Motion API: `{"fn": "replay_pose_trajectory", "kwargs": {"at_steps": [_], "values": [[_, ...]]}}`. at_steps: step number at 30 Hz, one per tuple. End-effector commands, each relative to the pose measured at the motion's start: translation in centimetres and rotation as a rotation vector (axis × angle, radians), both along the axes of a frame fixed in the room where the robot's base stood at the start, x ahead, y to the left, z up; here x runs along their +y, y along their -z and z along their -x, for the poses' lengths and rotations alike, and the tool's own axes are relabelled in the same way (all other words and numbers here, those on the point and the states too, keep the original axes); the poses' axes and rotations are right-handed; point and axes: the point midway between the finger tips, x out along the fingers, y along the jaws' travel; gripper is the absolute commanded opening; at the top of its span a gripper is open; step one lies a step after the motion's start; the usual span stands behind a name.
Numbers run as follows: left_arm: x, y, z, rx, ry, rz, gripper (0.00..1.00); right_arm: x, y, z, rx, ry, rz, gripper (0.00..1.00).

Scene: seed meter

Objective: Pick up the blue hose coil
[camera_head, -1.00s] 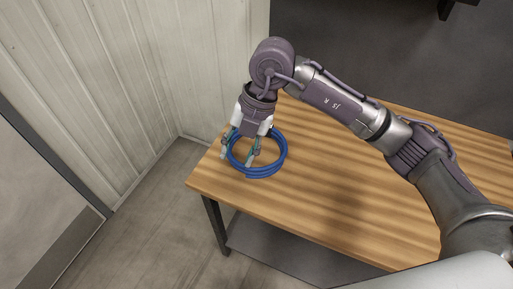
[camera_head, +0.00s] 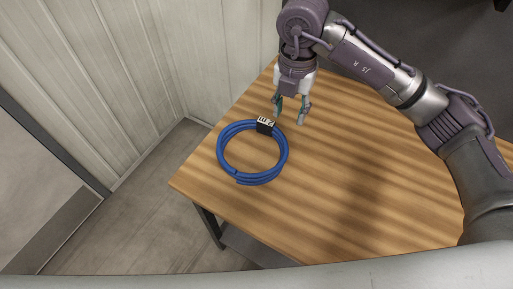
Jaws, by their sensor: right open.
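The blue hose coil (camera_head: 229,164) lies flat on the wooden table near its left end. A dark tag or clip with white markings (camera_head: 265,125) sits on the coil's far upper right side. My right gripper (camera_head: 288,115) points down just beyond and to the right of the tag. It is open and empty, with its two fingers apart, and appears clear of the coil. My left gripper is not in view.
The wooden table (camera_head: 350,190) is otherwise bare, with free room to the right of the coil. A pale panelled wall (camera_head: 150,70) stands to the left, past a strip of grey floor (camera_head: 140,220).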

Motion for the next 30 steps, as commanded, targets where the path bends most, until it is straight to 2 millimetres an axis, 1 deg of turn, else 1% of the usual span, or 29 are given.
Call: {"fn": "replay_pose_trajectory", "kwargs": {"at_steps": [1, 3, 6, 11, 14, 17, 21, 25, 30], "values": [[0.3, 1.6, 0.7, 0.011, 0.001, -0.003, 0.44, 0.0, 1.5, 0.0, 0.000, -0.001, 0.000, 0.44], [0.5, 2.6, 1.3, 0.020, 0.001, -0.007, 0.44, 0.0, 2.5, 0.0, 0.000, -0.001, 0.000, 0.44], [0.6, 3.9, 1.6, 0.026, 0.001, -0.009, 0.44, 0.0, 3.8, 0.0, 0.000, -0.001, -0.001, 0.44], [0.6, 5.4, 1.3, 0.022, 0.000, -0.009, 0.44, 0.0, 5.3, 0.0, 0.000, -0.001, -0.001, 0.44], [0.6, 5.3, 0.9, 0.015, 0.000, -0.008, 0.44, 0.0, 6.0, 0.0, 0.003, 0.000, -0.001, 0.44], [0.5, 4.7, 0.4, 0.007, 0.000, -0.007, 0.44, 0.0, 7.4, 0.1, 0.004, 0.002, 0.000, 0.44], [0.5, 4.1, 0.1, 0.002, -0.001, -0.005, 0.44, 0.0, 10.2, 0.1, 0.005, 0.001, 0.001, 0.44], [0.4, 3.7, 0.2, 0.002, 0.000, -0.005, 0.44, 0.0, 12.4, 0.1, 0.005, 0.001, 0.001, 0.44], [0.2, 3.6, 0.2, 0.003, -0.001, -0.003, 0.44, 0.0, 13.8, 0.1, 0.002, 0.000, -0.001, 0.44]]}}
